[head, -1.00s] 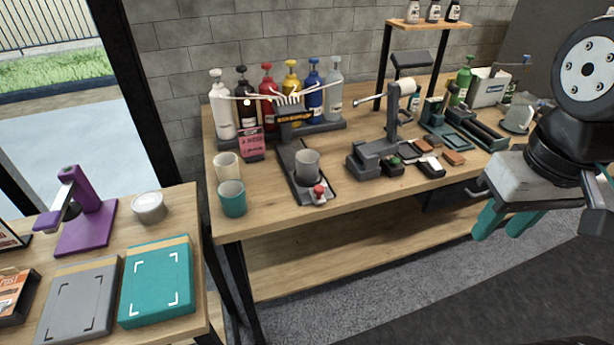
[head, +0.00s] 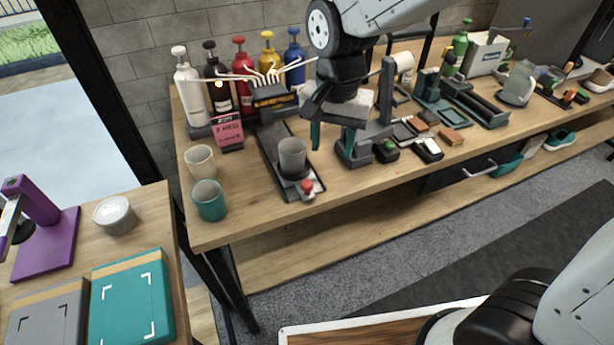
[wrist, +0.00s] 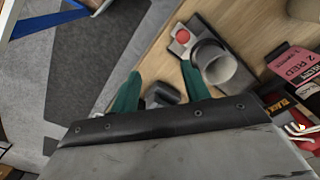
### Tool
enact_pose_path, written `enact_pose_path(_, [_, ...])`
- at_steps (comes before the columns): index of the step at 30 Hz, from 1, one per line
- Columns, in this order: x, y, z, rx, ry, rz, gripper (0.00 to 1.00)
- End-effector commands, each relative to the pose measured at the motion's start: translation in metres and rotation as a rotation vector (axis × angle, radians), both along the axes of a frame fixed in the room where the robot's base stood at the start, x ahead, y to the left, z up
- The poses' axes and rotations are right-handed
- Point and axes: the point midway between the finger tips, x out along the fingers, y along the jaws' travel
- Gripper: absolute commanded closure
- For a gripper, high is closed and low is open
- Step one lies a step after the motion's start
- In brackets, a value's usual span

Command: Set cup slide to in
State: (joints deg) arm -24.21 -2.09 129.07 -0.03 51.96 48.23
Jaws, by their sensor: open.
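The cup slide (head: 270,143) is a dark narrow rail running forward from the dispenser head (head: 271,99) on the table. A grey cup (head: 292,157) stands upright at its front end, with a red knob (head: 307,187) just in front. The cup (wrist: 216,62) and knob (wrist: 182,37) also show in the wrist view, beyond the fingers. My gripper (head: 332,145) is open and empty, with teal fingers pointing down, above the table to the right of the cup. In the wrist view my gripper (wrist: 158,75) shows both fingertips apart.
Several pump bottles (head: 241,87) stand behind the slide. A pink card (head: 228,130) and two cups, beige (head: 200,162) and teal (head: 209,200), stand to its left. A dark press stand (head: 357,147) is close by my gripper. The table's front edge lies just before the knob.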

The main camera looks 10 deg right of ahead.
Motion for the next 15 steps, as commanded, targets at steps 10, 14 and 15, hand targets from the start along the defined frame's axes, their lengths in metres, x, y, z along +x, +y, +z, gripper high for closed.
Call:
enact_pose_path(10, [0.018,0.045,-0.044,-0.008,0.019,-0.087,0.53])
enact_pose_path(14, [0.017,0.044,-0.062,-0.009,0.022,-0.088,0.53])
enact_pose_path(15, [0.017,0.044,-0.069,-0.009,0.022,-0.088,0.53])
